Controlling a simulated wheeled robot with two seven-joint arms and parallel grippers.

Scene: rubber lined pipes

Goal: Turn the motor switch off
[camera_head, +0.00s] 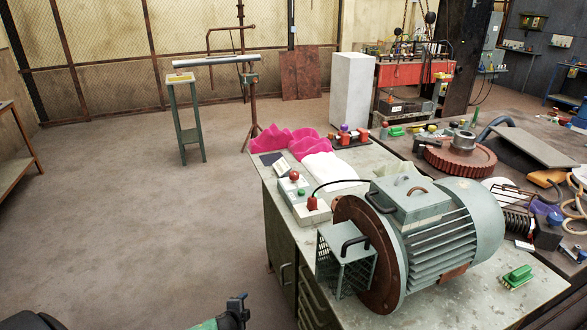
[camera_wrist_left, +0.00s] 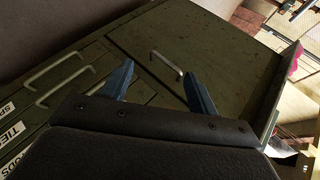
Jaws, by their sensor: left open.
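The large grey-green electric motor (camera_head: 450,240) with a rusty round flange lies on the bench. At the bench's left edge is a pale control box (camera_head: 301,212) with a red button (camera_head: 294,175), a small green button and a red knob (camera_head: 311,203). A black cable arcs from the box toward the motor. I cannot tell which of these is the switch, or its position. My left gripper (camera_head: 238,306) is low in front of the cabinet, below and left of the box, touching nothing visible. In the left wrist view its blue fingers (camera_wrist_left: 158,85) are apart and empty. My right gripper is not in view.
The dark green cabinet (camera_wrist_left: 225,55) has metal handles (camera_wrist_left: 166,62) facing my left gripper. A wire-mesh guard (camera_head: 346,262) stands beside the flange. Pink cloth (camera_head: 285,140) and a red gear wheel (camera_head: 463,158) lie farther back. The floor left of the bench is clear.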

